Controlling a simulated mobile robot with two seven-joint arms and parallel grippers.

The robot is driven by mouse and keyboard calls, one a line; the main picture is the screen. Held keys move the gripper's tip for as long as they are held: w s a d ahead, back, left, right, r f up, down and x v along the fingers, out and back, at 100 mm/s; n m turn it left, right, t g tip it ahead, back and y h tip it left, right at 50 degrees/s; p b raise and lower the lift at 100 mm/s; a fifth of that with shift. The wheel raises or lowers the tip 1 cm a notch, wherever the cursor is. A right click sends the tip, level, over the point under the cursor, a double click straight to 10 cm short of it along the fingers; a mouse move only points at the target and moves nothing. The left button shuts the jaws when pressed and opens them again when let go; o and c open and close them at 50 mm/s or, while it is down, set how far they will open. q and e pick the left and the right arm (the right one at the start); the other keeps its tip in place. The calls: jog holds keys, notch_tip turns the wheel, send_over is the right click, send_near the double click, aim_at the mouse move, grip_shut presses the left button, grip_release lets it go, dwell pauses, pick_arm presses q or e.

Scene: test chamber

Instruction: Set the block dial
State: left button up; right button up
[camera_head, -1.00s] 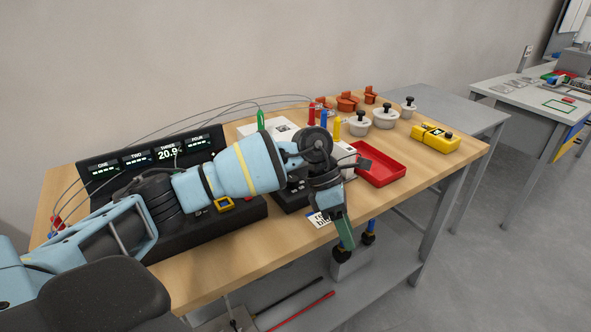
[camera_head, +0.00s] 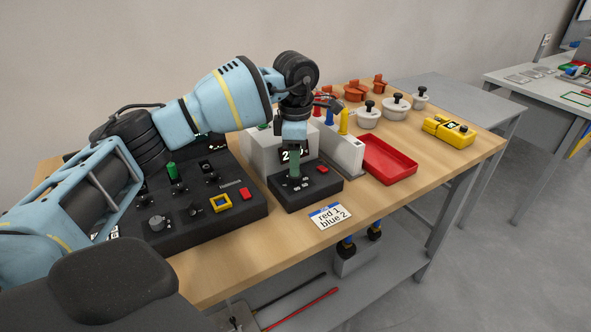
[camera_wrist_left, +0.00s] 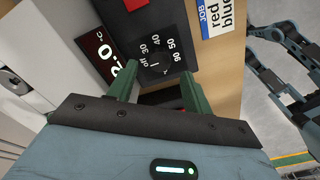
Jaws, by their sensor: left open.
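The block dial (camera_wrist_left: 157,68) is dark, on the black control face of the block heater, in the left wrist view. White marks around it include off, 30, 40, 50 and 90. The heater unit (camera_head: 322,188) stands mid-bench in the head view, its lit display (camera_head: 290,154) partly covered by my arm. My left gripper (camera_head: 295,166) points down over the heater's control face. In the wrist view its green fingers (camera_wrist_left: 158,88) are apart, one on each side of the dial area; contact is unclear. Part of my right arm (camera_wrist_left: 287,62) shows at the right edge, its jaws unclear.
A job card (camera_head: 330,215) reading red 1, blue 2 lies in front of the heater. A black control box (camera_head: 180,230) stands left. A red tray (camera_head: 388,163), coloured tubes, weights and a yellow meter (camera_head: 448,130) are to the right. The bench front right is clear.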

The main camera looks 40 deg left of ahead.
pick_arm(q)
jog(key=shift+f, duration=2.05)
jog(key=c, duration=1)
